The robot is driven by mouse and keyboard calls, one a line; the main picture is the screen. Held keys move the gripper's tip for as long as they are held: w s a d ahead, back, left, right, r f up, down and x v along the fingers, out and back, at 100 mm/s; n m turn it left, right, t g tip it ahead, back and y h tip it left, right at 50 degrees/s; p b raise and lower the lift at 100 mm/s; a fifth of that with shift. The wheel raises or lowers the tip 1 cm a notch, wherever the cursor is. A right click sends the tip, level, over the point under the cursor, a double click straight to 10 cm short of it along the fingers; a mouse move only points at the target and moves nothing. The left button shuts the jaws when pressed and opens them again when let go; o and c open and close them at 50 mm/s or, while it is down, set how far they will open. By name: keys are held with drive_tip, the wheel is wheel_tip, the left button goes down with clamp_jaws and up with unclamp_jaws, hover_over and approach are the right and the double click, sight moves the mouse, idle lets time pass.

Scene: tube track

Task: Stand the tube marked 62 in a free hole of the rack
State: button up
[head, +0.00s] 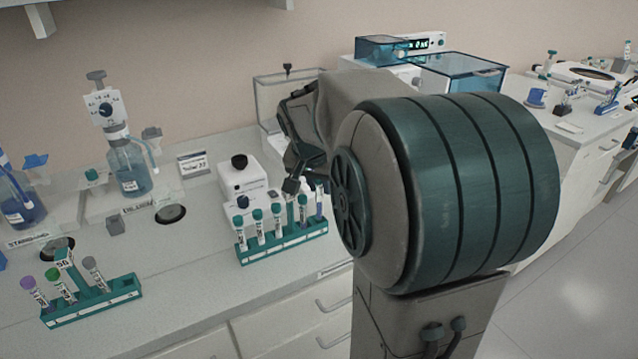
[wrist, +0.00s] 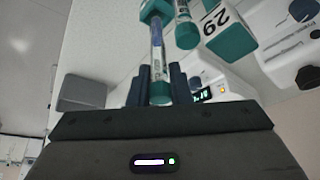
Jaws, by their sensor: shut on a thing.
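In the wrist view my gripper (wrist: 160,74) is shut on a clear tube (wrist: 157,45) with a teal cap. The held tube's far end meets a teal piece at the picture's top; I cannot tell whether it is seated in a hole. Several capped tubes (head: 258,226) stand in this rack, partly hidden by my arm.
Another teal rack (head: 92,305) at the front left holds tubes with purple, green and grey caps and a number block. A white device (head: 240,178) stands close behind the nearer rack. A blue-liquid bottle (head: 130,165) is farther left. Bare counter lies between the racks.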

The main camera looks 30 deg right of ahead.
drive_tip(key=shift+f+b, duration=0.3)
drive_tip(key=shift+f, duration=0.15)
drive_tip(key=shift+f, duration=0.1)
drive_tip(key=shift+f+b, duration=0.55)
drive_tip(key=shift+b, duration=0.1)
drive_tip(key=o, duration=0.8)
drive_tip(key=p+v, duration=0.1)
drive_tip(key=v, duration=1.3)
